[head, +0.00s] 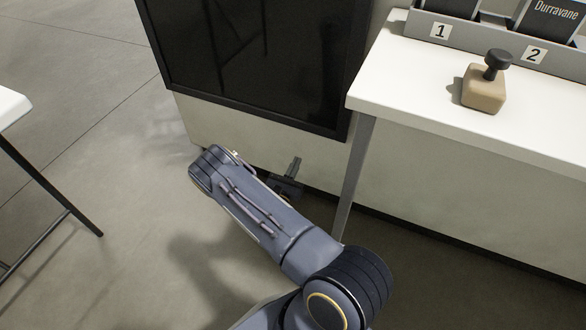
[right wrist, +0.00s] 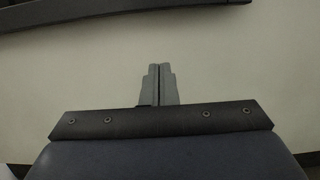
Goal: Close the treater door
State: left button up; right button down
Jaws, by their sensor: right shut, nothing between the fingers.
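The treater door seems to be the large dark glossy panel with a black frame (head: 255,55) at the top centre of the head view; whether it is fully closed I cannot tell. A dark edge, likely its lower frame (right wrist: 120,12), crosses the top of the right wrist view. My right gripper (head: 295,165) is below the panel's lower edge, apart from it, in front of the pale lower wall. In the right wrist view its fingers (right wrist: 160,82) are together and empty. My left gripper is not in view.
A white table (head: 450,105) stands at the right, its grey leg (head: 355,180) close to my right arm. On it are a stamp with a tan block (head: 484,90) and a numbered rack (head: 480,40). Another white table (head: 10,106) is at the left edge. The floor between is clear.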

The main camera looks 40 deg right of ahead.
jog(key=w+d+r+b, duration=0.2)
jog(key=d+r, duration=0.3)
jog(key=d, duration=0.1)
jog(key=shift+w+r, duration=0.15)
jog(key=shift+r, duration=0.1)
jog(key=shift+a, duration=0.1)
notch_tip(320, 180, up, 57)
jog(key=p, duration=4.5)
jog(key=shift+r, duration=0.2)
jog(key=shift+w, duration=0.1)
